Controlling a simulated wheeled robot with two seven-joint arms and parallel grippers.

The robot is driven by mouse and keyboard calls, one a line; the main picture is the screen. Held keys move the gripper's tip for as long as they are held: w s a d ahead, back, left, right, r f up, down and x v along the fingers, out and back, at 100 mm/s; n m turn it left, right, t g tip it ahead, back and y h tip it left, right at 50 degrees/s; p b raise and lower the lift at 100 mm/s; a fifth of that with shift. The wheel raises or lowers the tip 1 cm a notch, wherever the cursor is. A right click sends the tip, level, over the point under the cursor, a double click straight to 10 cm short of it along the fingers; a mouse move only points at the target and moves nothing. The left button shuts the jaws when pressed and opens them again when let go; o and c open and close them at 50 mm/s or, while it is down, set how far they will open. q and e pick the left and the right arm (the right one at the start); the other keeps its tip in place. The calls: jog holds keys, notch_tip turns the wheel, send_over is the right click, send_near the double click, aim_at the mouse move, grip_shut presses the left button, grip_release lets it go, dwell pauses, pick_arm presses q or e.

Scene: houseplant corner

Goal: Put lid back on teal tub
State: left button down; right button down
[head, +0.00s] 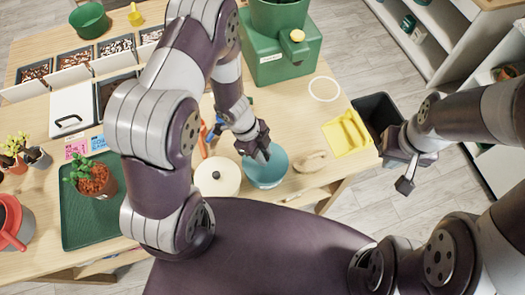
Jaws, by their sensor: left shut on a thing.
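The teal tub (268,178) stands near the front edge of the wooden table, and its top looks uncovered. A round cream lid (228,186) with a small dark knob lies just left of it, flat and apart from my grippers. My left gripper (262,156) reaches down over the far left part of the tub and is shut, apparently on its rim; its fingers hide the exact contact. My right gripper (399,175) is off the table's right side, open and empty, away from both tub and lid.
A tan object (311,161) lies right of the tub. A yellow tray (347,133) sits at the table's right edge beside a dark bin (379,112). A green box (283,58) stands behind. A potted plant (97,182) stands on a green mat (78,232) at left.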

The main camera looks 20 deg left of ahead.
dwell(0.7)
dwell(0.3)
pick_arm(q)
jog(key=shift+c, duration=1.9)
grip_release()
jog(key=shift+r+p, duration=0.1)
jog(key=shift+p, duration=0.2)
notch_tip(320, 180, up, 7)
jog(key=p, duration=0.8)
grip_shut()
